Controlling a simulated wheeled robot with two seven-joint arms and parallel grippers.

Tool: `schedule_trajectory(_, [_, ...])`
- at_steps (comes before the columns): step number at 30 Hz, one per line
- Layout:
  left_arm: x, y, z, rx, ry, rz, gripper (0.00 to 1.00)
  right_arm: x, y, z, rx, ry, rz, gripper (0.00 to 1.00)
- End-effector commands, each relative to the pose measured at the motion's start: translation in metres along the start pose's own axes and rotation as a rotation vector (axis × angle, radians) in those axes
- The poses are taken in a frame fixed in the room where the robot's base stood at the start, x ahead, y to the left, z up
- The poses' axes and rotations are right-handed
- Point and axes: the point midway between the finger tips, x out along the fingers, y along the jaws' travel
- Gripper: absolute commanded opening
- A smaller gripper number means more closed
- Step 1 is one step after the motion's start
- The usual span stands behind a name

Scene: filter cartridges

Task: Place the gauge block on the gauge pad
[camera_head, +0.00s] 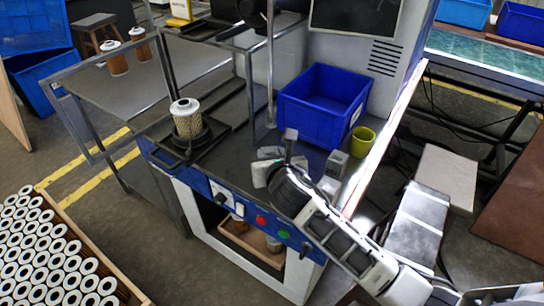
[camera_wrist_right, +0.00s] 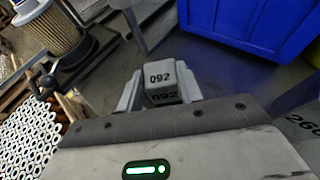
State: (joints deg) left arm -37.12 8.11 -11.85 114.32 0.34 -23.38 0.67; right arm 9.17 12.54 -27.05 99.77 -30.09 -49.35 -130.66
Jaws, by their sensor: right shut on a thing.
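The gauge block (camera_wrist_right: 160,78) is a small grey block marked 092, between the two pale fingers of my right gripper (camera_wrist_right: 160,92) in the right wrist view. The fingers are shut on its sides. In the head view my right gripper (camera_head: 270,164) is over the dark bench top, in front of the blue bin, and largely hides the block. I cannot tell how far the block is above the bench. I cannot pick out the gauge pad in either view. My left gripper is not in view.
A blue bin (camera_head: 318,110) stands behind my right gripper, with a yellow-green cup (camera_head: 362,141) beside it. A grey block (camera_head: 337,165) stands right of the gripper. A filter cartridge (camera_head: 187,121) stands on a dark holder at left. A metal pole (camera_head: 270,70) rises behind.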

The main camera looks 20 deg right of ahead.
Motion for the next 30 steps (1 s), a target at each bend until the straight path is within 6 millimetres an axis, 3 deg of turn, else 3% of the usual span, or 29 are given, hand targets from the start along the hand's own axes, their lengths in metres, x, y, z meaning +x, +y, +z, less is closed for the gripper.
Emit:
schedule_trajectory(11, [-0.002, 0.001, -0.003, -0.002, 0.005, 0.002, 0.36, 0.001, 0.000, -0.003, -0.002, -0.002, 0.000, 0.03])
schedule_trajectory(12, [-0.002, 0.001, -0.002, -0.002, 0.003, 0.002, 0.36, 0.001, 0.000, -0.004, -0.001, 0.000, -0.001, 0.44])
schedule_trajectory(14, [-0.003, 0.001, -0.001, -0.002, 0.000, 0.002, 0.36, 0.001, 0.000, -0.004, -0.001, 0.000, -0.001, 0.58])
schedule_trajectory(24, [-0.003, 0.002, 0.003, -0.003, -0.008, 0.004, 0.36, -0.001, 0.000, -0.001, 0.001, -0.001, 0.000, 0.58])
schedule_trajectory(30, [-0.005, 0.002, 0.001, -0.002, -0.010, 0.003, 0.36, -0.031, 0.001, -0.001, -0.001, 0.000, 0.003, 0.58])
